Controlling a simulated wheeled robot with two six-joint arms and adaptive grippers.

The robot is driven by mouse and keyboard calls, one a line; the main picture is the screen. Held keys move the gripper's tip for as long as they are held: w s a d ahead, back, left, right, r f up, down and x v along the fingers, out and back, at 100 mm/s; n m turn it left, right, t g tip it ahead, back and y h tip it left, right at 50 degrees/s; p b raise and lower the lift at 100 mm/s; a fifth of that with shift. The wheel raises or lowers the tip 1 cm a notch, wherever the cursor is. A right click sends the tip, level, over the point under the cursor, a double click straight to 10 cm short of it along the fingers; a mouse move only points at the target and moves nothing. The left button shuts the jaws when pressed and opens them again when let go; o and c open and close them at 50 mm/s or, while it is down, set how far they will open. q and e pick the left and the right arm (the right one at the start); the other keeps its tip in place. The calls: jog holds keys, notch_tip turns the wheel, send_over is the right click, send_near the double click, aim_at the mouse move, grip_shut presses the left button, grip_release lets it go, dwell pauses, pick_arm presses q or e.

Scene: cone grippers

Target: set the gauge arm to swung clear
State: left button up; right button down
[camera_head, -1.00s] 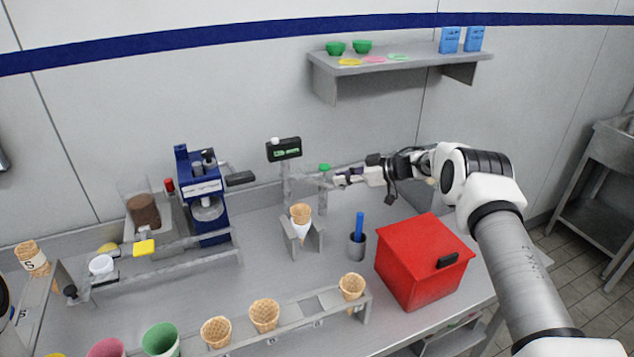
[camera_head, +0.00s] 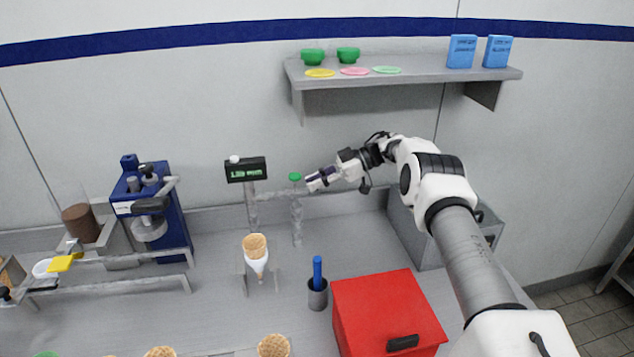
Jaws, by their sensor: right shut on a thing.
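The gauge stands behind the cone holder. Its post carries a black display (camera_head: 246,169) with green digits, too small to read surely. The gauge arm (camera_head: 272,195) reaches right from the post and ends in a green-topped upright rod (camera_head: 296,213), to the right of the wrapped cone (camera_head: 256,258) rather than over it. My right gripper (camera_head: 310,183) is at the arm's outer end, just right of the green knob (camera_head: 295,176), and shut on the gauge arm. Its exact contact is too small to make out. My left gripper is not in view.
A red box (camera_head: 385,310) and a grey cup with a blue handle (camera_head: 317,284) stand in front, right of the cone. A blue machine (camera_head: 150,215) is at left. A wall shelf (camera_head: 420,78) hangs above. The counter around the rod is clear.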

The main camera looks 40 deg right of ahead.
jog(key=shift+w+f+g, duration=0.1)
jog(key=shift+f+g, duration=0.1)
jog(key=shift+g, duration=0.1)
jog(key=c, duration=1.1)
grip_release()
jog(key=shift+w+a, duration=0.25)
jog(key=shift+w, duration=0.15)
notch_tip(320, 180, up, 10)
jog(key=shift+f, duration=0.1)
